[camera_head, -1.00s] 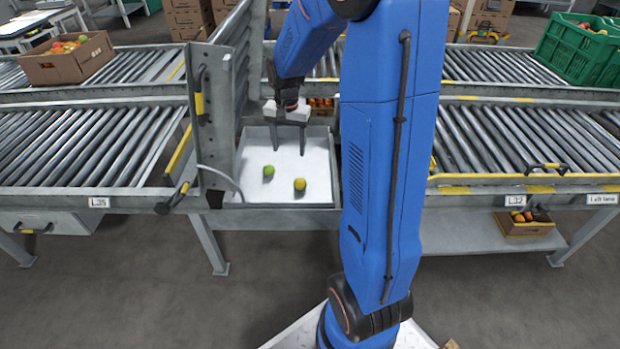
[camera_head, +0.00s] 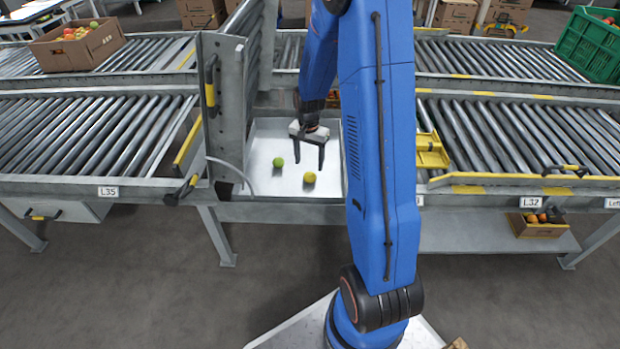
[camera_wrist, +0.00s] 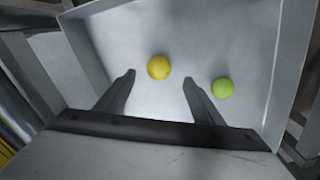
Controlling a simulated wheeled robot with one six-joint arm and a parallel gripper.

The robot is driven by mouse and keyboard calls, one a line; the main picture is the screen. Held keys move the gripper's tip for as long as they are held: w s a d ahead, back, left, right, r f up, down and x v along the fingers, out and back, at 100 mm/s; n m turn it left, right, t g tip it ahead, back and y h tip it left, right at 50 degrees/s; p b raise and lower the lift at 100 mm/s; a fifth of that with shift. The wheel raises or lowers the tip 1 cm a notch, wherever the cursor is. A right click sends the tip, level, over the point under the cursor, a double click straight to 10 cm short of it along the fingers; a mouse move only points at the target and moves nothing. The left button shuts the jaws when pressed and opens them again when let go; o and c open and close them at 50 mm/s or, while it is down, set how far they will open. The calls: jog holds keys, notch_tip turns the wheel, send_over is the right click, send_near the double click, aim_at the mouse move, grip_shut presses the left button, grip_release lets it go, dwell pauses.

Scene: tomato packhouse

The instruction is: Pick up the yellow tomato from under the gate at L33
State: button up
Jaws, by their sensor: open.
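The yellow tomato (camera_head: 309,177) lies on the white tray floor (camera_head: 262,188) in the gap between the roller lines, beside the raised gate (camera_head: 226,105). A green tomato (camera_head: 278,163) lies to its left and slightly farther back. My gripper (camera_head: 308,170) is open and empty, pointing down over the tray. In the wrist view the yellow tomato (camera_wrist: 159,67) lies ahead of the two open fingers (camera_wrist: 158,76), roughly centred between them and apart from both. The green tomato (camera_wrist: 223,88) lies outside the right finger there.
The raised gate stands close on the left of the tray, and its walls surround the floor. A yellow bracket (camera_head: 432,152) sits on the right rollers. A cardboard box (camera_head: 78,46) and a green crate (camera_head: 590,45) stand on the far line. My arm hides the tray's right side.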

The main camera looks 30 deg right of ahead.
aim_at(310, 173)
jog(key=shift+d+f, duration=0.2)
jog(key=shift+f, duration=3.3)
jog(key=c, duration=0.9)
